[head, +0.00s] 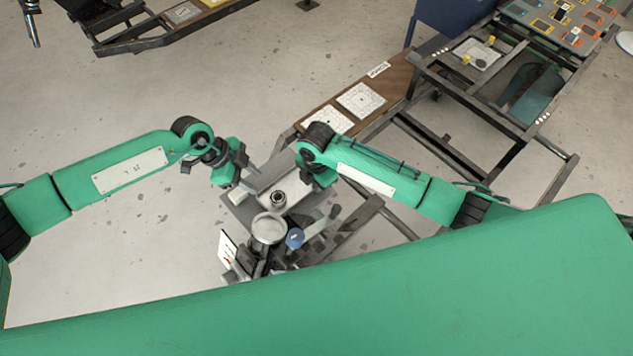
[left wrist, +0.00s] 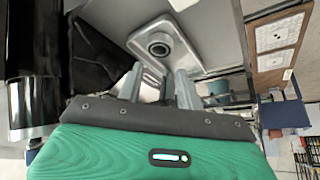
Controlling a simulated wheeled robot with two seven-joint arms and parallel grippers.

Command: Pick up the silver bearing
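The silver bearing (head: 278,198) is a small ring with a dark hole. It sits in a grey rounded tray on the metal fixture below my arms. In the left wrist view the bearing (left wrist: 158,46) lies beyond the fingertips, a little above the gap between them. My left gripper (head: 245,168) is up and to the left of the bearing, apart from it. Its two grey fingers (left wrist: 158,72) are spread with nothing between them. My right gripper (head: 312,180) is to the right of the bearing; its fingers are not clear.
A round grey dish (head: 269,229) and a blue knob (head: 295,239) stand just in front of the bearing. A brown board (head: 390,83) with white patterned plates lies behind to the right. A metal frame (head: 480,115) stands farther right. Open floor lies at left.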

